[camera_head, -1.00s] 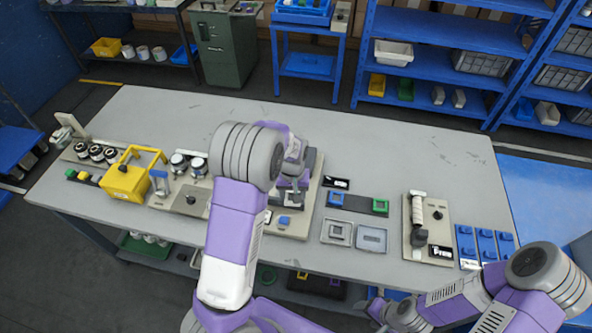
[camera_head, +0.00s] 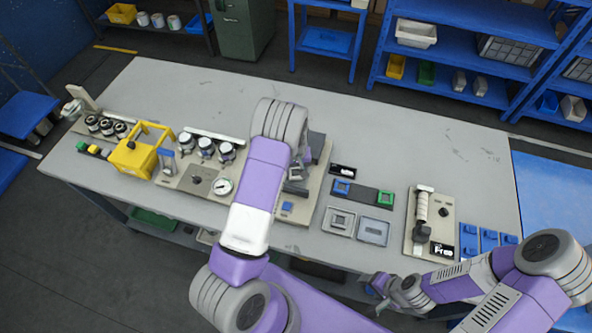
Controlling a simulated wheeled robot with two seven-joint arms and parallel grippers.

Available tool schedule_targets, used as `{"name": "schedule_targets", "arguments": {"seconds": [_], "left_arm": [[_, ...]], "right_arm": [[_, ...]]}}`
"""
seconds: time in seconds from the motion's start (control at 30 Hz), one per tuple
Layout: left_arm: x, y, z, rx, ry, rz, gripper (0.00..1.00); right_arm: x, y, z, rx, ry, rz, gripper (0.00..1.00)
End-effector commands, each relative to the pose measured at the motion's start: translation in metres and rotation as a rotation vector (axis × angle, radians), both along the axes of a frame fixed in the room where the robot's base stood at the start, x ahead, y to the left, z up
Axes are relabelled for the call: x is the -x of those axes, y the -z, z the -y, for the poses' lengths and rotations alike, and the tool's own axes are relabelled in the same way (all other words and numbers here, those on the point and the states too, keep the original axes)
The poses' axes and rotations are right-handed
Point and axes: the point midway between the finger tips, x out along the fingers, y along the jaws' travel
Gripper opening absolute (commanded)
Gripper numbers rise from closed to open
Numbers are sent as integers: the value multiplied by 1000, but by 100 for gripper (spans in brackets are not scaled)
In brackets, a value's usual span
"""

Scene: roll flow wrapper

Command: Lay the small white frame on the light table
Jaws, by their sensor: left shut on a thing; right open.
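My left arm reaches over the bench to the beige fixture with dark upright parts. My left gripper (camera_head: 296,174) is mostly hidden behind my own arm there, left of the pale frame. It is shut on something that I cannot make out. My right gripper (camera_head: 381,285) is open and low by the bench's front edge, away from the frame.
A blue square (camera_head: 341,187) and a green square (camera_head: 386,197) sit on a dark strip behind the frame. A roller fixture (camera_head: 422,215) and blue blocks (camera_head: 469,236) stand right. A yellow carrier (camera_head: 134,155) and a gauge (camera_head: 222,187) stand left. The bench's back is clear.

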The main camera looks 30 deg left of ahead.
Motion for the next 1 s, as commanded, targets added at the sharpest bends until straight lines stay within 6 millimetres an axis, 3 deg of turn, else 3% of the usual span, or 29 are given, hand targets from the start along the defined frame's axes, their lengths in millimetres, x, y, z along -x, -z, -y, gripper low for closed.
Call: {"name": "schedule_targets", "arguments": {"seconds": [0.4,0.43,0.6,1.0], "left_arm": [[-1,10,0,0,0,3,25],[-1,10,0,0,0,2,56],[-1,9,0,0,0,2,80],[-1,0,0,0,0,4,80]], "right_arm": [[0,5,0,0,0,1,65],[0,5,0,0,0,1,65],[0,3,0,0,0,0,65],[0,-2,0,0,0,0,65]]}}
